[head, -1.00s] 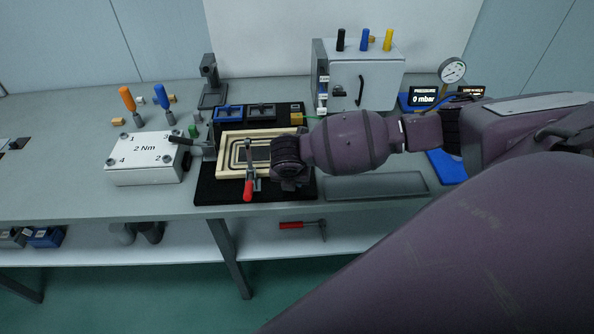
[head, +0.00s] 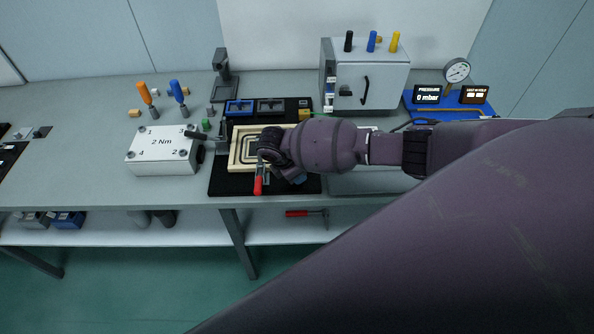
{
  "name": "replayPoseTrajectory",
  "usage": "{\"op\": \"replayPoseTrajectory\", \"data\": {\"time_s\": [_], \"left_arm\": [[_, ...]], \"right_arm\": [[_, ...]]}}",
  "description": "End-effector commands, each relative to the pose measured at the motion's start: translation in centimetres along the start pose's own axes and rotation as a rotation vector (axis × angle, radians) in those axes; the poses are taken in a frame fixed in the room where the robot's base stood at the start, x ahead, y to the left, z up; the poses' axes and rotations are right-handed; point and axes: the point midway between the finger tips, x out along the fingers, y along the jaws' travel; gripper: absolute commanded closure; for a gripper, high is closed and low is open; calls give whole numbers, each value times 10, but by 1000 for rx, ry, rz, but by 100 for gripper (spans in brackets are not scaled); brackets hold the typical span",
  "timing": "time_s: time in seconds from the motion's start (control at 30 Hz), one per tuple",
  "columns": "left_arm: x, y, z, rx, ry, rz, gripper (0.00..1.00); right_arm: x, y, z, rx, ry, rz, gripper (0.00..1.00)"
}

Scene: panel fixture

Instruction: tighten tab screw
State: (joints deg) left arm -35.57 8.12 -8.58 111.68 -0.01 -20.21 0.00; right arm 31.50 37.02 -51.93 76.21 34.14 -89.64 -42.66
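I cannot pick out a tab screw in the head view. A pale wooden panel (head: 240,152) with dark concentric grooves lies on a black mat (head: 221,185). A red clamp handle (head: 259,184) stands at the panel's front edge. My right gripper (head: 274,166) is over the panel's right part, close beside the clamp. My own wrist hides its fingers, so I cannot tell if it is open, shut or touching the clamp. A blue piece (head: 300,178) shows just right of it. My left gripper is not in view.
A white block (head: 160,155) marked "2 Nm" with numbered corners stands left. Behind it are orange (head: 145,93) and blue (head: 177,90) screwdrivers. A grey cabinet (head: 385,80) stands at the back. The gauge display (head: 428,96) reads 0 mbar.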

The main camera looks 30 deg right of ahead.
Motion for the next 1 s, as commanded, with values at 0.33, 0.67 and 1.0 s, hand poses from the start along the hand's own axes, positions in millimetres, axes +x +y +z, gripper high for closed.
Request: {"op": "replayPoseTrajectory", "data": {"time_s": [0.33,0.67,1.0], "left_arm": [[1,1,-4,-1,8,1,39],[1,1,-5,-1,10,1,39],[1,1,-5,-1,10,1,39]], "right_arm": [[1,1,-1,305,1,-131,96],[2,4,1,594,0,-251,96],[2,5,3,888,-2,-373,96]]}}
